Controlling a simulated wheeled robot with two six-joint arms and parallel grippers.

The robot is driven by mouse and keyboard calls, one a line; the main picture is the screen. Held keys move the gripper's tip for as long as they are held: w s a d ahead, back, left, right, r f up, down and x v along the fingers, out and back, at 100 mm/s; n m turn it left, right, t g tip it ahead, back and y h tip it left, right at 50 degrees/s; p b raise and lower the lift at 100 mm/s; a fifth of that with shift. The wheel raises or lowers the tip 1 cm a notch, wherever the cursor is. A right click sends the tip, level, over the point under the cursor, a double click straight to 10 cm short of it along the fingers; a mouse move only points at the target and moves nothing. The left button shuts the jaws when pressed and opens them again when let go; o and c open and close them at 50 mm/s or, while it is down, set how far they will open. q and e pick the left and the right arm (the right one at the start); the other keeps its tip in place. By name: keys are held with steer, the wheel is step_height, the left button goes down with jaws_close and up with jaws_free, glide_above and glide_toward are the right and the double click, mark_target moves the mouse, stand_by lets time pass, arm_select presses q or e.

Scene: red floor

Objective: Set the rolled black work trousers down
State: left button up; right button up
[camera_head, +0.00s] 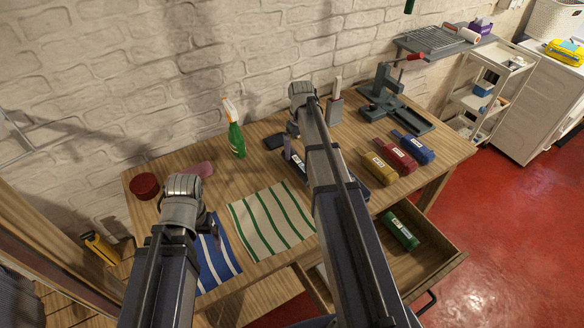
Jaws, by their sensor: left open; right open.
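A dark roll with a white label, likely the rolled black work trousers (296,166), lies on the wooden table (262,183) near its middle. My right arm crosses in front and hides part of it. My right gripper (292,128) is above and beyond the roll, open, with its fingers mostly hidden behind the wrist. It appears apart from the roll. My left gripper (207,221) is open over the table's left part, near a blue-and-white striped cloth (218,262), away from the roll.
Yellow (379,169), red (402,160) and blue (412,147) rolls lie at right. A green roll (399,231) lies in the open drawer (433,246). A spray bottle (236,139), green-striped cloth (271,221), red round tin (144,186) and grey press (385,95) also stand or lie here.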

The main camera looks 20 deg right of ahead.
mark_target(299, 162)
arm_select(q)
steer(key=shift+f+b, duration=3.6)
steer(key=shift+f, duration=0.25)
arm_select(e)
steer(key=shift+w+f, duration=0.2)
steer(key=shift+f, duration=3.65)
arm_select(q)
steer(key=shift+r, duration=0.1)
arm_select(e)
steer(key=shift+r, duration=0.1)
steer(key=shift+c, duration=0.2)
jaws_close()
